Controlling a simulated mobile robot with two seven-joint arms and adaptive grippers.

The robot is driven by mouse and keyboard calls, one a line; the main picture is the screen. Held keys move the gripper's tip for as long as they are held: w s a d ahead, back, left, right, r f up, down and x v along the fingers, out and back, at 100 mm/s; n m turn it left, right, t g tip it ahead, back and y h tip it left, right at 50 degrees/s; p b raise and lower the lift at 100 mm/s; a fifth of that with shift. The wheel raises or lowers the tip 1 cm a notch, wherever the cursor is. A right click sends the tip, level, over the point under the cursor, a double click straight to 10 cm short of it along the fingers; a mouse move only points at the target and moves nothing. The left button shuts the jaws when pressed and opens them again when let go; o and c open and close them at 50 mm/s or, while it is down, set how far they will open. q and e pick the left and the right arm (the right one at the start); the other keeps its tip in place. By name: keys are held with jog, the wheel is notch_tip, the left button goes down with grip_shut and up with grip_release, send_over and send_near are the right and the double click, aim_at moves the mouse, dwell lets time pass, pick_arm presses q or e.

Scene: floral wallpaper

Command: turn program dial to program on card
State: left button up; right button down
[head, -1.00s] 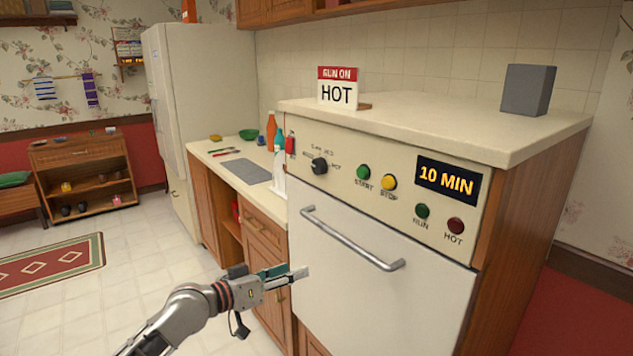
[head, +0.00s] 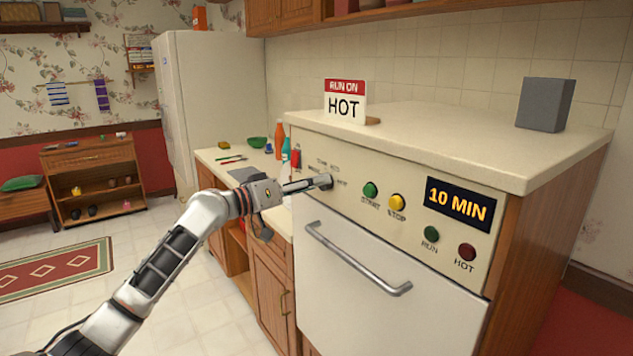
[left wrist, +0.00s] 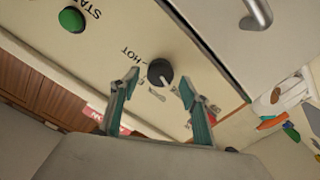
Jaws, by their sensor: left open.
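The black program dial (head: 328,187) is on the left of the cream front panel, mostly hidden by my left gripper in the head view. The card (head: 345,103) on top of the machine reads RUN ON HOT. My left gripper (head: 318,183) is open at the dial. In the left wrist view, its fingertips (left wrist: 159,78) lie on either side of the dial, with visible gaps.
The panel has a green START button (head: 370,190), a yellow STOP button (head: 397,202), a display reading 10 MIN (head: 457,206), and RUN (head: 431,233) and HOT (head: 467,251) lamps. A metal door handle (head: 358,262) sticks out below. Bottles (head: 281,137) stand at the left.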

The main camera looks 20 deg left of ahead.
pick_arm(q)
jog(key=shift+w+d, duration=0.45)
jog(key=shift+w, duration=0.1)
jog(key=c, duration=1.1)
